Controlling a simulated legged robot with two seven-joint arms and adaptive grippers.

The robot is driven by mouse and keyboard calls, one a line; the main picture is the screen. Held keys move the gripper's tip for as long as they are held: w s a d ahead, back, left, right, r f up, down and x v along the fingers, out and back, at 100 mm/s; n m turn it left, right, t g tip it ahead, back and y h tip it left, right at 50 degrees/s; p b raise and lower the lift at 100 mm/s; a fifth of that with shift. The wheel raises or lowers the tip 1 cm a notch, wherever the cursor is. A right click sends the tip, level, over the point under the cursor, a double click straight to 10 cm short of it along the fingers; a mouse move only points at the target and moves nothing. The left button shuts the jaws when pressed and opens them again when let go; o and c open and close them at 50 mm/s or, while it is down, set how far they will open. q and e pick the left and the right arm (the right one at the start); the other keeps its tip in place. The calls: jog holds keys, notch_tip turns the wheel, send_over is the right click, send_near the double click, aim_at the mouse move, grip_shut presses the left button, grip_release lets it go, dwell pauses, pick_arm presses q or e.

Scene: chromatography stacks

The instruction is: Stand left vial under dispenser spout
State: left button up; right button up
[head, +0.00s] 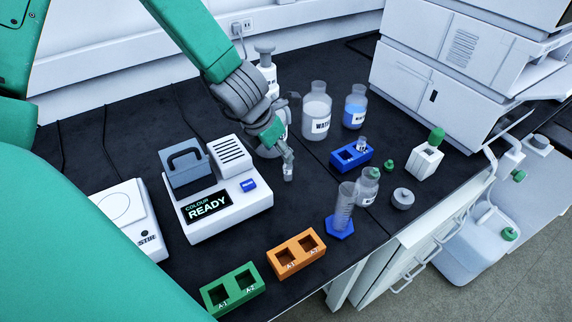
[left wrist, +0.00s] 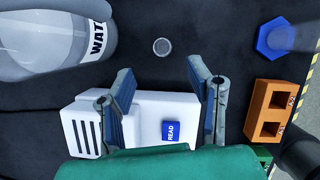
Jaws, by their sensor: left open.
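A small clear vial (head: 288,173) stands on the dark bench just below my left gripper. In the left wrist view it is a small pale ring (left wrist: 162,46) seen from above, centred beyond the fingertips. My left gripper (head: 284,154) is open, with its two fingers spread (left wrist: 160,75) and nothing between them. The pump-top dispenser (head: 265,60) stands behind my left arm, which hides much of its body. I cannot tell whether its spout is over the vial. Another vial (head: 361,144) stands in the blue rack (head: 341,165). My right gripper is not in view.
The colour reader (head: 255,204) stands left of the vial. Orange (head: 308,259) and green (head: 245,291) racks are near the front edge. A water bottle (head: 316,112), blue-liquid bottle (head: 355,108) and measuring cylinder (head: 343,208) stand to the right. Bench between vial and orange rack is clear.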

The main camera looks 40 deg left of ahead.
aim_at(288, 170)
pick_arm(q)
jog(key=b+x, duration=0.1)
jog(key=x, duration=0.7)
jog(key=shift+w+d+f, duration=0.1)
jog(key=shift+d, duration=0.1)
jog(key=shift+a, duration=0.1)
jog(key=shift+c, duration=0.8)
grip_shut()
